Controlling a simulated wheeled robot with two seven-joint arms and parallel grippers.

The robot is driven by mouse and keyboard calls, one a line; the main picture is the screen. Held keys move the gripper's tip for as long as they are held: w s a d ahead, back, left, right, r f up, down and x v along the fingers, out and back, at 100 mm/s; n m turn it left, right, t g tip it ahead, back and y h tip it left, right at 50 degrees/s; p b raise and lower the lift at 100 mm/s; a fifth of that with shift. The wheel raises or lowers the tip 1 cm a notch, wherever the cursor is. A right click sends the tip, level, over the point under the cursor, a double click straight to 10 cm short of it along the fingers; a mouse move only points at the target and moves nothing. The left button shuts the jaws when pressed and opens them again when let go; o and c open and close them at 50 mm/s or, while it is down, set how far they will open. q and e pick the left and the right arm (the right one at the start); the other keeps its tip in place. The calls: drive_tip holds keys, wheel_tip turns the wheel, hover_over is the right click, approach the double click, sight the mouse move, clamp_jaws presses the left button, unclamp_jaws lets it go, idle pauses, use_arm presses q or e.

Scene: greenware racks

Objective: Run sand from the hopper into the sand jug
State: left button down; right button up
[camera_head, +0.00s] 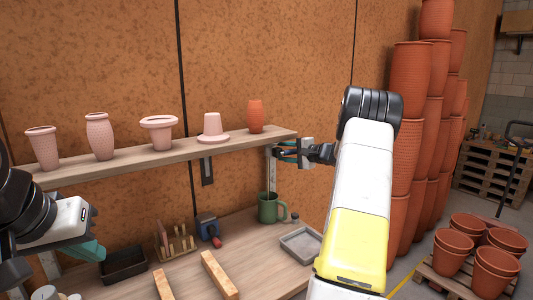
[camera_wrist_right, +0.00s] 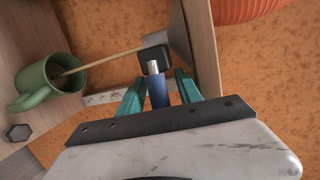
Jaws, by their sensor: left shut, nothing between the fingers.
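The sand jug, a green jug with a handle (camera_head: 268,209), stands upright on the bench below the shelf's right end. In the right wrist view the jug (camera_wrist_right: 38,82) is at left, and a thin tan stream of sand (camera_wrist_right: 100,60) runs into its mouth from the hopper outlet. A grey part of the hopper (camera_wrist_right: 179,40) shows beside a black block (camera_wrist_right: 154,58). My right gripper (camera_wrist_right: 160,88) has its teal fingers around a blue handle (camera_wrist_right: 158,92) there; in the head view the gripper (camera_head: 287,152) is partly hidden. My left gripper (camera_head: 92,250) is shut and empty at far left.
The shelf (camera_head: 180,154) holds several clay pots above the bench. Terracotta pots (camera_head: 408,130) are stacked at right.

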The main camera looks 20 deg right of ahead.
drive_tip(key=shift+s, duration=0.1)
drive_tip(key=v, duration=0.7)
drive_tip(key=shift+s+d, duration=0.2)
drive_tip(key=shift+s, duration=0.1)
drive_tip(key=shift+r, duration=0.1)
drive_tip(key=shift+c, duration=1.4)
drive_tip(key=shift+s+r, duration=0.2)
drive_tip(key=c, duration=0.4)
drive_tip(key=s+r+h, duration=0.1)
drive_tip(key=s+r+m, duration=0.1)
drive_tip(key=s, duration=0.1)
drive_tip(key=s+r+h, duration=0.1)
drive_tip(key=shift+s+r+m+g+h, duration=0.2)
drive_tip(key=shift+s+m+g+h, duration=0.1)
drive_tip(key=shift+s, duration=0.1)
clamp_jaws()
drive_tip(key=m+h, duration=0.2)
drive_tip(key=h, duration=0.1)
approach(292, 153)
drive_tip(key=shift+g+h, duration=0.4)
drive_tip(key=shift+g, duration=0.2)
drive_tip(key=x, duration=0.4)
drive_tip(key=r+x, duration=0.1)
drive_tip(key=x, duration=0.1)
drive_tip(key=shift+w+a, duration=0.2)
drive_tip(key=shift+w, duration=0.2)
